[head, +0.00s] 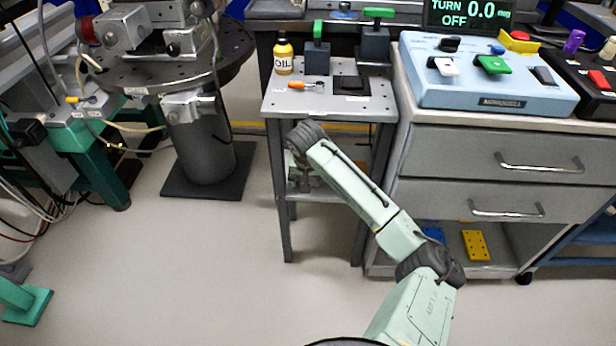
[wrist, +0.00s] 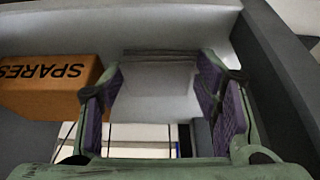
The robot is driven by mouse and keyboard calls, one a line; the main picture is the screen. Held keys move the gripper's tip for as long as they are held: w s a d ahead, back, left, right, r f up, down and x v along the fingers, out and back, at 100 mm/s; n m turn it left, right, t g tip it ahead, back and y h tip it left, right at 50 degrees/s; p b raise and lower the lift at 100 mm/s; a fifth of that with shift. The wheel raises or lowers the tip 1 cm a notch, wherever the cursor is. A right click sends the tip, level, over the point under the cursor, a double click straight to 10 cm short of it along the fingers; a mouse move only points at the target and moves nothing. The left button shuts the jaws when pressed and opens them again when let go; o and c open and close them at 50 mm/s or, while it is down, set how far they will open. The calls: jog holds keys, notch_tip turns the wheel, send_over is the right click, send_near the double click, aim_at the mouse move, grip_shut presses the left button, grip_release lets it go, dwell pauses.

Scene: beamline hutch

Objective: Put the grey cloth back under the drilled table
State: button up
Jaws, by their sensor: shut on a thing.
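My gripper (wrist: 160,82) shows in the wrist view, its two purple-padded fingers apart and closed against the sides of a pale grey folded piece, the grey cloth (wrist: 158,62). In the head view my arm reaches to the small grey table (head: 284,103), and its wrist hides the gripper and cloth. That table has a few dark dots on its top and a lower shelf (head: 325,196) beneath. A dark round table (head: 120,76) with holes around its top stands at the left. Most of the cloth's outline is dim.
An orange SPARES box (wrist: 50,88) sits beside the gripper in the wrist view, its lettering upside down. A drawer cabinet (head: 450,165) is close on the right. Open floor (head: 190,260) lies left.

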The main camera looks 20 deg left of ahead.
jog(key=shift+f, duration=0.1)
jog(key=o, duration=0.9)
jog(key=shift+o, duration=0.2)
jog(key=v, duration=0.7)
jog(key=shift+r+p, duration=0.3)
jog(key=shift+r, duration=0.05)
jog(key=shift+s, duration=0.15)
